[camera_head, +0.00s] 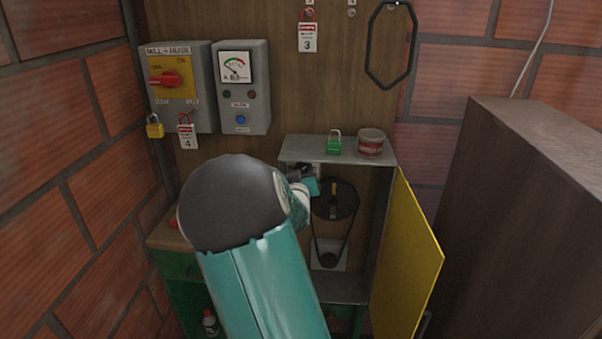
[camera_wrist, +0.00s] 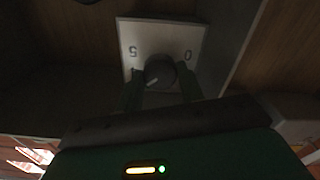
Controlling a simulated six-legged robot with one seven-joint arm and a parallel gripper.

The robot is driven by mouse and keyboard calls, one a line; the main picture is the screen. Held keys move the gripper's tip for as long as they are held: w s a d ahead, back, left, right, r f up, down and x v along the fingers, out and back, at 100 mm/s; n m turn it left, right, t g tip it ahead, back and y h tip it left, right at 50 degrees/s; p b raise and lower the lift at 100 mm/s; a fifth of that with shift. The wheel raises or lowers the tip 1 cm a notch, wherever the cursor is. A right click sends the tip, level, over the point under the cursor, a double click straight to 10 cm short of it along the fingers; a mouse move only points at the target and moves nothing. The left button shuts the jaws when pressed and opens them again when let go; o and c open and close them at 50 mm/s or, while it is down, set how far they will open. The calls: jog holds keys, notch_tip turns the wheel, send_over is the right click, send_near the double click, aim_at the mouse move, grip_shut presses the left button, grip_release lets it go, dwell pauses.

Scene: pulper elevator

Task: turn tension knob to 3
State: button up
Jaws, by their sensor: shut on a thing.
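The tension knob (camera_wrist: 160,72) is a dark round knob on a pale square plate (camera_wrist: 158,38). The plate shows a 5 on its left and a 0 on its right; other marks are hidden. A light line on the knob points toward the lower left in the wrist view. My gripper (camera_wrist: 160,84) has a finger on each side of the knob and is shut on it. In the head view my gripper (camera_head: 303,182) is inside the open cabinet, under its top at the left; the knob cannot be made out there.
A yellow door (camera_head: 407,255) stands open at the cabinet's right. A pulley (camera_head: 335,200) with a belt is just right of my gripper. A green padlock (camera_head: 334,142) and a red tin (camera_head: 371,143) stand on the cabinet top (camera_head: 300,148). A brown box (camera_head: 540,200) fills the right.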

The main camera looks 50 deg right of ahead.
jog(key=n, duration=0.5)
jog(key=shift+n, duration=0.3)
dwell(0.4)
jog(key=o, duration=1)
jog(key=v, duration=1.4)
jog(key=shift+w, duration=0.1)
